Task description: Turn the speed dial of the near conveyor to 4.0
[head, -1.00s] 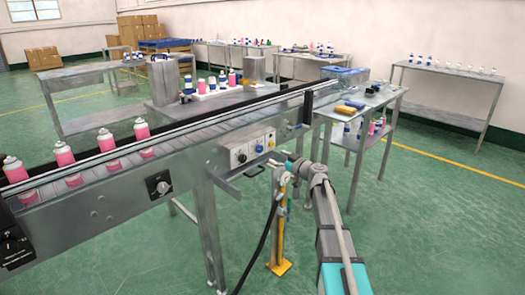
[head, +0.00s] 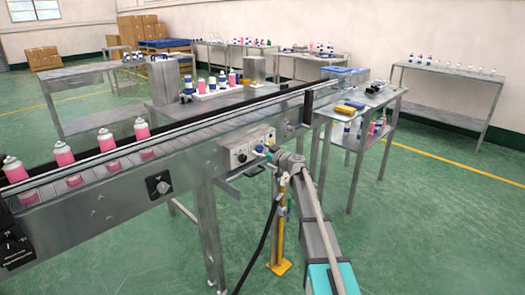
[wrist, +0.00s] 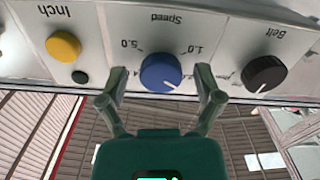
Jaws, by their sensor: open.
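The blue speed dial (wrist: 161,72) is on the panel under the label "Speed", which appears upside down in the wrist view. Its white pointer line points to the lower right there. The marks 5.0 at the left and 1.0 at the right are readable; other marks are partly hidden by my fingers. My gripper (wrist: 161,88) is open, with one finger on each side of the dial; I cannot tell whether they touch it. In the head view my gripper (head: 268,152) is at the control box (head: 240,153) of the near conveyor (head: 125,190).
A black Belt knob (wrist: 264,74) and a yellow Inch button (wrist: 63,46) flank the dial, with a small dark button (wrist: 80,77) near Inch. Pink cans (head: 64,153) stand on the conveyor. A yellow post (head: 280,225) stands below my arm.

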